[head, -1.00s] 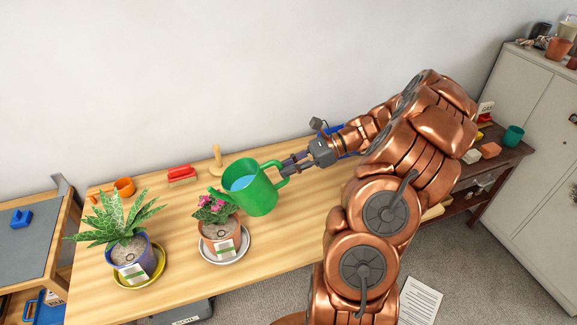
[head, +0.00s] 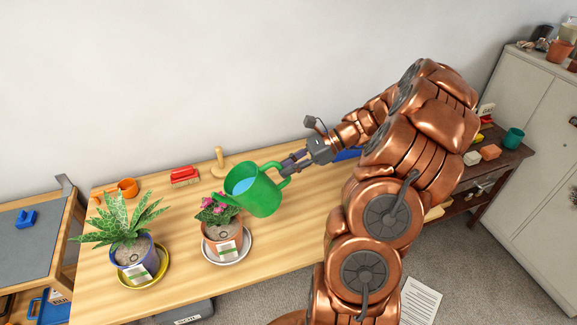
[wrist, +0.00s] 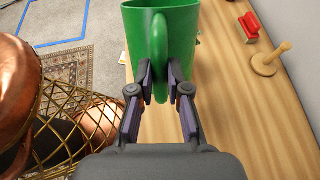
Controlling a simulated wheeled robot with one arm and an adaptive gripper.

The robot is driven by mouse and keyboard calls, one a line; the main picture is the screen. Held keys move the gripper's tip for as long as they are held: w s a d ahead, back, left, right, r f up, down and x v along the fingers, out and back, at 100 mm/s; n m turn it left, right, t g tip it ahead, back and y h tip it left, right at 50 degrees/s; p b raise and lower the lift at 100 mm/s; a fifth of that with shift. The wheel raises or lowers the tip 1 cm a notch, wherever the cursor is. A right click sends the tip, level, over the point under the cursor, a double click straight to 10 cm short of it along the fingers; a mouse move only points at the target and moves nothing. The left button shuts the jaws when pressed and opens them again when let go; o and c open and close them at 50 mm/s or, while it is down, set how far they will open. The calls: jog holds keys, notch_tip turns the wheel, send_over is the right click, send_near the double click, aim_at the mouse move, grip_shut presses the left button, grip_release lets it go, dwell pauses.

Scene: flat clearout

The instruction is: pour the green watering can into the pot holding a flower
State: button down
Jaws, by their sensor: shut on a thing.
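The green watering can (head: 262,196) holds blue water and is tilted to the left in the head view. My gripper (head: 289,165) is shut on its handle, which shows between the fingers in the wrist view (wrist: 160,75). The can's spout side reaches over the terracotta pot (head: 222,234) with pink flowers (head: 212,208), which stands on a white saucer (head: 244,248). The can hides part of the flowers, and I cannot see any water flowing. A blue pot (head: 150,256) with a spiky green plant (head: 124,222) stands on a yellow saucer (head: 163,270) to the left.
A dark shelf (head: 500,165) with small items and a grey cabinet (head: 540,120) stand at right. Table space between the two pots is clear.

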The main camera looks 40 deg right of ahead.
jog(key=shift+r, duration=0.15)
jog(key=shift+a+r+p, duration=0.15)
jog(key=shift+r+p, duration=0.05)
jog(key=shift+p, duration=0.15)
jog(key=shift+w+a+r+g+h, duration=0.3)
jog(key=shift+a+r+g+h, duration=0.3)
jog(key=shift+h, duration=0.4)
dwell(6.5)
